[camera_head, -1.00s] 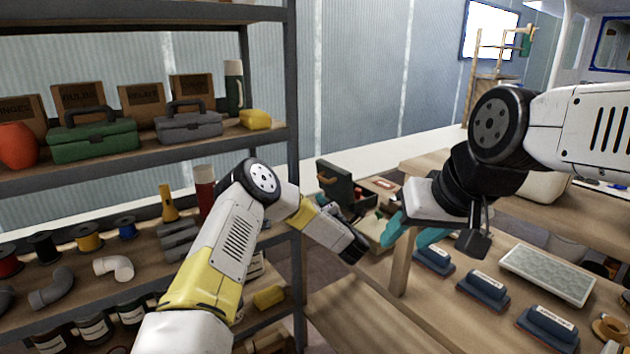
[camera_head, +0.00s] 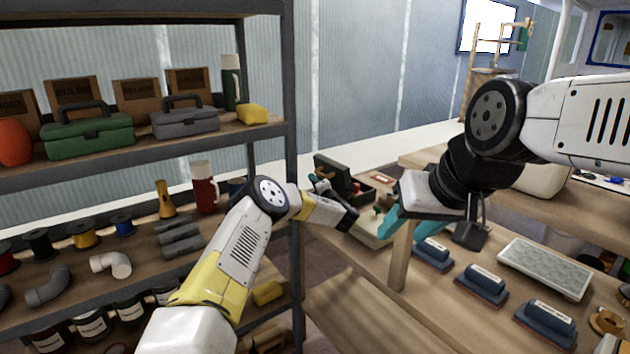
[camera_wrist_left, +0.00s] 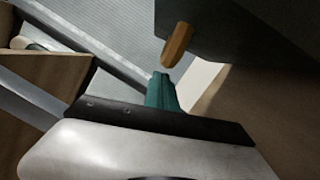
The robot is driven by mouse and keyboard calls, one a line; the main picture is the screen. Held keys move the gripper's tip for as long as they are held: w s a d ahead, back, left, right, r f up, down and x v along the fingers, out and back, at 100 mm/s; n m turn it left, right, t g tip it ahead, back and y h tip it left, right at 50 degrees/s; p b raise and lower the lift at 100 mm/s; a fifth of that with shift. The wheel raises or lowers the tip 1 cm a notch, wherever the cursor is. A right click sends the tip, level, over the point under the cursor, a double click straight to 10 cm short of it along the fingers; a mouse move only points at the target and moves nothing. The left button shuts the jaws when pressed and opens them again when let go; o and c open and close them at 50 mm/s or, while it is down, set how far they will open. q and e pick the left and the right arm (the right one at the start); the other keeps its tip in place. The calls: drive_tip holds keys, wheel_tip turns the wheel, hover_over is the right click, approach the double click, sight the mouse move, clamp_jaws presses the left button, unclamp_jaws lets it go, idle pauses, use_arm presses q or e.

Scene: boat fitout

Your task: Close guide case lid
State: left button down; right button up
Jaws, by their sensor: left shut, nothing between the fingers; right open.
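The guide case is a dark green case on the bench at the back, and its lid (camera_head: 332,171) stands open, tilted up. My left gripper (camera_head: 317,181) is beside the lid, partly hidden by its own wrist. In the left wrist view its teal fingers (camera_wrist_left: 161,76) are shut and empty. Just above them is a wooden handle (camera_wrist_left: 177,44) on a dark panel (camera_wrist_left: 235,35), which looks like the lid; I cannot tell whether they touch. My right gripper (camera_head: 408,226) is open and empty, in front of the case to the right.
A grey shelf unit (camera_head: 293,90) with toolboxes and spools stands left of the case. A wooden post (camera_head: 401,255) rises below my right gripper.

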use_arm(q)
drive_tip(key=shift+w+d+r, duration=0.1)
drive_tip(key=shift+w+d, duration=0.05)
drive_tip(key=shift+d, duration=0.1)
drive_tip(key=shift+r, duration=0.1)
